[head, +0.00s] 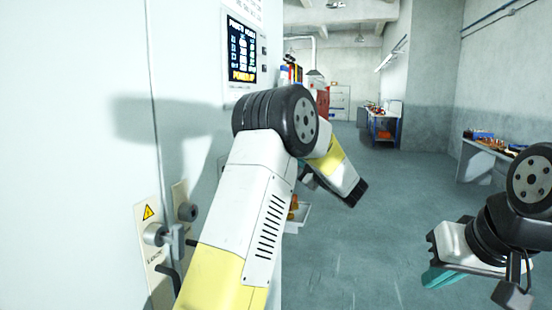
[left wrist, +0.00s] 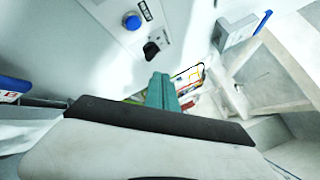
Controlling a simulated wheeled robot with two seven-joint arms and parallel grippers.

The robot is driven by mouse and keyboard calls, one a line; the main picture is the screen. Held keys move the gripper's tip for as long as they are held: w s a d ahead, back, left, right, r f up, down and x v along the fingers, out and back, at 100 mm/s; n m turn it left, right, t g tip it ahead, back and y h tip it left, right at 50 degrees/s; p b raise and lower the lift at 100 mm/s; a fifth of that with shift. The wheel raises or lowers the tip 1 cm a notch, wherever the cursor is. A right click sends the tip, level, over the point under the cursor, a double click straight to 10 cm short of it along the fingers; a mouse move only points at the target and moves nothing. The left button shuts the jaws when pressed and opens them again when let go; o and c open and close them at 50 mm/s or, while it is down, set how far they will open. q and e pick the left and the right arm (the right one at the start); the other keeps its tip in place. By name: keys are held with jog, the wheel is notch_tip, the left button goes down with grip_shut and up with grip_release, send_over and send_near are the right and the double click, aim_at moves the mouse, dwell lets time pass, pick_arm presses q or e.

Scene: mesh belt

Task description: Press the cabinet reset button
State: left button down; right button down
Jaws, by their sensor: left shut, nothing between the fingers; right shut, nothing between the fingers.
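A round blue push button (left wrist: 132,22) sits on a pale panel of the white cabinet in the left wrist view, with a small dark label beside it. A black knob (left wrist: 152,50) sits below it on the same panel. My left gripper (left wrist: 162,88) shows its teal fingers shut and empty, apart from the button and below it in the picture. In the head view my left arm hides most of this gripper, and I cannot make out the button. The white cabinet (head: 70,90) fills the left of the head view. My right gripper (head: 443,278) is shut and empty at lower right, away from the cabinet.
A dark display (head: 241,52) is on the cabinet's face. Two plates with latches and a handle (head: 155,235) stick out at lower left, near my left arm. A workbench (head: 490,150) stands at right. The grey floor (head: 340,245) between is open.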

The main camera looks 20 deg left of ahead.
pick_arm(q)
jog(key=a, duration=0.9)
jog(key=shift+w, duration=0.1)
dwell(2.2)
jog(key=shift+a, duration=0.35)
jog(key=shift+a, duration=0.55)
dwell(0.6)
jog(key=shift+d, duration=0.95)
jog(key=shift+d, duration=0.1)
